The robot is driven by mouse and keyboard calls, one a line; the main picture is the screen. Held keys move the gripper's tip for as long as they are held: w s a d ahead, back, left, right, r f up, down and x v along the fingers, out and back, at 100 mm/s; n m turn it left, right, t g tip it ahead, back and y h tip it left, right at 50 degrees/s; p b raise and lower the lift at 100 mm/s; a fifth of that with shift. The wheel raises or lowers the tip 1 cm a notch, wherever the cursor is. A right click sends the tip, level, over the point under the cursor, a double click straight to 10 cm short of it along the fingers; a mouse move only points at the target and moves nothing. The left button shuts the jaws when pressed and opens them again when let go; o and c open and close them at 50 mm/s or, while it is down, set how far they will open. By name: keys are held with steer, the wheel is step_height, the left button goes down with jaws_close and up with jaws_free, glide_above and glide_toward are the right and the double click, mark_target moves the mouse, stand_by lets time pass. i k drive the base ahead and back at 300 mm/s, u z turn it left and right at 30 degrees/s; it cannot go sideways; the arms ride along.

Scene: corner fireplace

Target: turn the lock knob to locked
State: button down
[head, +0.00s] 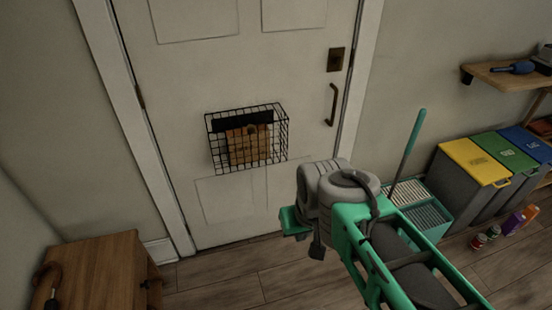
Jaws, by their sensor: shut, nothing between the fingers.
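A white door (235,80) fills the middle of the head view. A dark brass lock plate (336,59) is high on its right side. The lock knob on the plate is too small and dark for its turn to be read. A curved door handle (332,104) is below the plate. My gripper (317,248) points down at the end of my arm, low in front of the door. It is well below the lock plate, apart from it. It is shut and holds nothing; its fingertips are small and dark here.
A wire basket (284,145) with brown items hangs on the door. A wooden cabinet (95,265) is at lower left. At right are a teal mop bucket (432,215), bins with a yellow lid (474,162), bottles (495,230) and a wall shelf (500,75).

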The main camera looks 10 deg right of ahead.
mark_target(338, 60)
steer(key=u, duration=0.35)
steer(key=i, duration=1.1)
steer(key=z, duration=0.25)
